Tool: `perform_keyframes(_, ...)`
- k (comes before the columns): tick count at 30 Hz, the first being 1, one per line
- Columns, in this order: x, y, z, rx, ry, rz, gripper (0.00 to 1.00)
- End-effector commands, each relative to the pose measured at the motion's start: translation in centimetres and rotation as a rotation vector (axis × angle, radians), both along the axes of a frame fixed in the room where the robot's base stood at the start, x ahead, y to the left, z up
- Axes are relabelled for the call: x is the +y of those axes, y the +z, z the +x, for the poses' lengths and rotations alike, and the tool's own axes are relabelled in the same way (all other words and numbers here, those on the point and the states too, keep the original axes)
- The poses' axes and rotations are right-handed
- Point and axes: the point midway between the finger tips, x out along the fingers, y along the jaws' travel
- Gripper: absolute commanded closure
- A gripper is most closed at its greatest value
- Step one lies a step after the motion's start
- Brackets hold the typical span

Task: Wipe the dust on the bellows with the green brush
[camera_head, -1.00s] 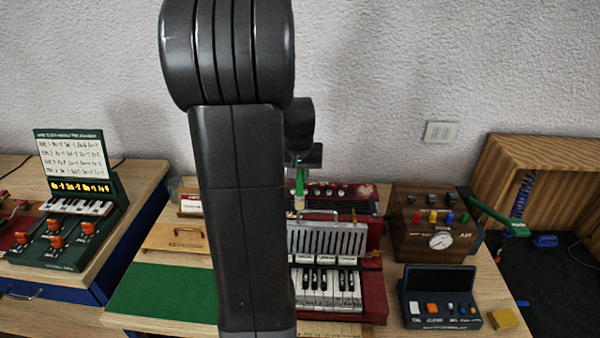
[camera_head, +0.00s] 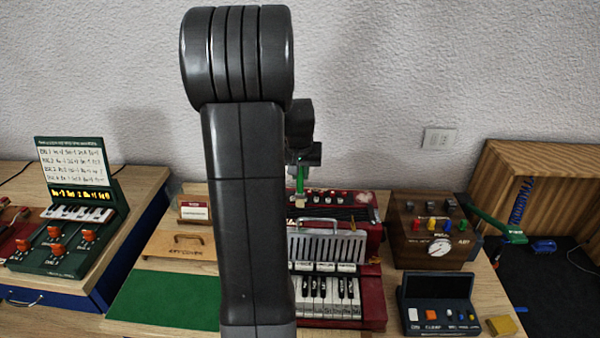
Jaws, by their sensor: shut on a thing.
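The green brush (camera_head: 301,181) hangs upright from my gripper (camera_head: 302,160), with its pale tip downward. My gripper is shut on it; the jaws are small and dark here. The brush is in front of or over the left part of the red accordion (camera_head: 373,294). The dark pleated bellows (camera_head: 345,213) show between the accordion's red knobbed back part and its silver grille. My arm hides the accordion's left side. I cannot tell whether the brush tip touches the bellows, and the dust is too small to make out clearly.
A brown box with a gauge (camera_head: 415,250) and a dark switch panel (camera_head: 437,303) stand at right, beside a yellow block (camera_head: 502,326). A green mat (camera_head: 165,298) and wooden key cover (camera_head: 183,244) lie left. A green keyboard console (camera_head: 75,225) is farther left.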

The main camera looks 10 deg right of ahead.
Motion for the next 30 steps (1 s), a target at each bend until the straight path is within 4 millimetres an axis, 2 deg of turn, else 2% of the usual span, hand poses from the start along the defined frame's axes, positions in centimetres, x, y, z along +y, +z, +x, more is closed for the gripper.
perform_keyframes(15, 0.0, 5.5, 0.0, -0.001, 0.000, 0.000, 1.00)
perform_keyframes(26, 0.0, 5.7, 0.0, 0.000, 0.000, 0.000, 1.00)
perform_keyframes(30, 0.0, 6.3, 0.0, -0.001, 0.000, 0.000, 1.00)
